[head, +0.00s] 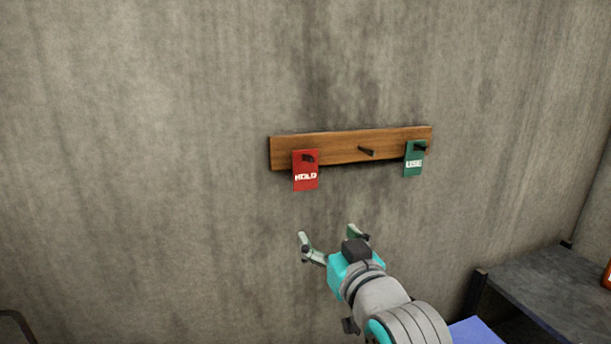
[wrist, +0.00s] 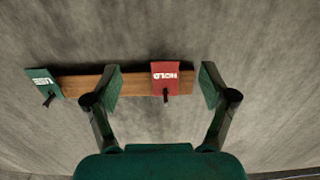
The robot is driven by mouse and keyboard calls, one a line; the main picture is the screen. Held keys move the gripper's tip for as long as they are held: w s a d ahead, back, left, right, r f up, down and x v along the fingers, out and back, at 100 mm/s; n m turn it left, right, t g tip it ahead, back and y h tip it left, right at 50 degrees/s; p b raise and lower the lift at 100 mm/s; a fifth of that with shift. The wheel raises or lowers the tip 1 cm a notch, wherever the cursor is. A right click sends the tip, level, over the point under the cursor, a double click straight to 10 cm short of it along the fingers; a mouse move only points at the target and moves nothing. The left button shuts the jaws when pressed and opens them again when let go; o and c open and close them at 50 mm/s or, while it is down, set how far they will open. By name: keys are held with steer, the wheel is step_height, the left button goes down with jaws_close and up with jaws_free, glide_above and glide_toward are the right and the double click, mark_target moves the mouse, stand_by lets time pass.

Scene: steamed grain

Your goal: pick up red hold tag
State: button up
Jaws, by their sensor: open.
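The red tag (head: 306,172), marked HOLD, hangs on the left peg of a wooden rail (head: 335,148) on the wall. It also shows in the wrist view (wrist: 172,77), turned over and lying between my two fingertips in that picture. My gripper (head: 329,238) is open and empty. In the head view it stands below the rail, lower and a little right of the red tag. The fingers do not touch the tag in the head view. In the wrist view the fingers (wrist: 160,88) spread to either side of the tag, with the peg below it.
A green tag (head: 413,161) marked USE hangs on the right peg, and the middle peg (head: 367,151) is bare. A dark shelf (head: 560,290) stands at the lower right, with a blue surface (head: 478,331) beside it. The wall around the rail is clear.

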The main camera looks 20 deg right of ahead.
glide_toward(306, 166)
steer(key=shift+w+f, duration=0.2)
steer(key=shift+w, duration=4.3)
steer(key=c, duration=0.9)
